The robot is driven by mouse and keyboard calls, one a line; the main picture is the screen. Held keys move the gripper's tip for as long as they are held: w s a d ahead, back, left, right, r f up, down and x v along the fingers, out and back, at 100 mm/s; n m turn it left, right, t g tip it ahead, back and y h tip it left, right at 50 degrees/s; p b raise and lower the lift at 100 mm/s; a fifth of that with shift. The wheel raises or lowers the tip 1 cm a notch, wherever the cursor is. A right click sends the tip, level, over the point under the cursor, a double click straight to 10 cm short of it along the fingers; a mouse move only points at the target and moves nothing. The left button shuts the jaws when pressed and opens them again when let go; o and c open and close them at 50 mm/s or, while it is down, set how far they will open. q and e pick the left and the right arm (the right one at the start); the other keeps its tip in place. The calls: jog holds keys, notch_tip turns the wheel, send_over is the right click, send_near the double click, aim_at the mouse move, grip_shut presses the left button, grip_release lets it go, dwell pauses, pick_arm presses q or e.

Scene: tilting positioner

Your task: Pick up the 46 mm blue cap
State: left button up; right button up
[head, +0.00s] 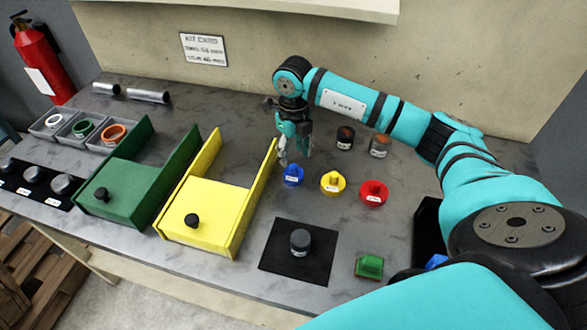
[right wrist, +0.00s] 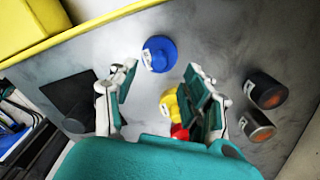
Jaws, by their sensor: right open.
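The blue cap (head: 292,176) stands on the grey table, right of the yellow fixture, with a small white label that I cannot read. In the right wrist view the blue cap (right wrist: 160,52) lies just beyond the fingertips, apart from them. My right gripper (head: 294,157) is open and empty, pointing down above and slightly behind the cap. Its two spread fingers also show in the right wrist view (right wrist: 160,74). My left gripper is not in view.
A yellow cap (head: 333,182) and a red cap (head: 373,193) stand to the right. Two dark jars (head: 345,138) (head: 380,146) are behind them. The yellow fixture (head: 205,213) has a raised wall close to the left. A black mat (head: 272,261) lies in front.

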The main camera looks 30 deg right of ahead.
aim_at(293, 166)
jog(key=shift+s+f+p, duration=0.1)
jog(key=shift+f+p, duration=0.4)
jog(key=shift+f, duration=0.05)
notch_tip(293, 166, down, 4)
jog(key=shift+r+p, duration=0.15)
jog(key=shift+p, duration=0.6)
jog(key=shift+f, duration=0.35)
grip_shut()
